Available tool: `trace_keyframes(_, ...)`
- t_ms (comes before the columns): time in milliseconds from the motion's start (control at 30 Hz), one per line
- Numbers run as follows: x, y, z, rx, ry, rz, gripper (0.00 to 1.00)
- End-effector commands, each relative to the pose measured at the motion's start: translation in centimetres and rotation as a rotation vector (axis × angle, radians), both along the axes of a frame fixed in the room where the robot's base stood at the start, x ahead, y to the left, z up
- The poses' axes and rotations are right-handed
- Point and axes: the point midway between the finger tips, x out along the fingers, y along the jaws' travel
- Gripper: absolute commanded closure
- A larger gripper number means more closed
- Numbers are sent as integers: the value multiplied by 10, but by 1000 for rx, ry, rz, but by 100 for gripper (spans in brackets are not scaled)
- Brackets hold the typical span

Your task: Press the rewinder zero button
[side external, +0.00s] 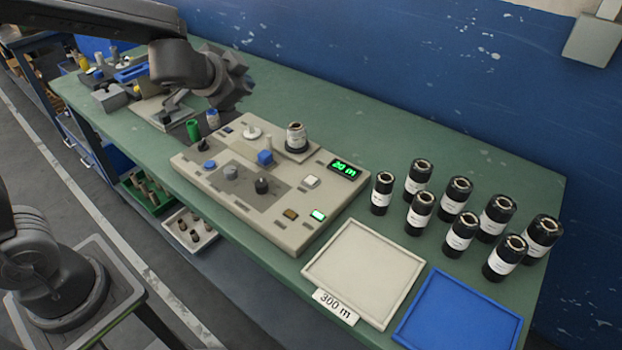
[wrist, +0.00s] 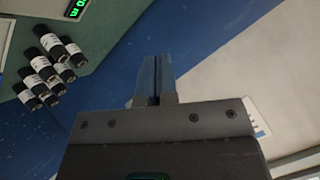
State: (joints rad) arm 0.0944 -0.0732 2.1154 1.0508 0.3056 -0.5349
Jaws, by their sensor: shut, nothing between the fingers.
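The rewinder is a beige panel machine (side external: 335,205) on the green bench in the side view. Its green display (side external: 344,168) seems to read 20 m; part of it shows in the wrist view (wrist: 77,8). A white square button (side external: 312,181) is beside the display. An amber button (side external: 290,214) and a lit green one (side external: 318,215) are near the front edge. Their labels are too small to read, so I cannot tell which is zero. My gripper (wrist: 153,80) is shut and empty. In the side view it is raised above the machine's back left, apart from the buttons.
A dark roll (side external: 296,138), a blue block (side external: 265,158) and black knobs (side external: 262,186) stand up from the machine. Several black rolls (side external: 459,192) stand to its right. A white tray (side external: 362,270) and a blue tray (side external: 458,312) lie in front, empty. A blue wall (side external: 420,80) is behind.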

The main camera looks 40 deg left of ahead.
Motion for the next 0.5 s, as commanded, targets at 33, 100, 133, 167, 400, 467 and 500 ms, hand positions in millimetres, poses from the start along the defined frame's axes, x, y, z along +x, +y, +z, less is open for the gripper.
trace_keyframes(33,17,-8,-11,22,-2,-65,100)
trace_keyframes(100,38,-18,-23,45,-9,-158,100)
trace_keyframes(133,46,-23,-30,54,-9,-200,100)
trace_keyframes(167,54,-29,-36,61,-7,-242,100)
trace_keyframes(400,90,-67,-100,90,75,-550,100)
trace_keyframes(467,94,-74,-113,92,100,-605,100)
trace_keyframes(500,95,-77,-120,92,116,-635,100)
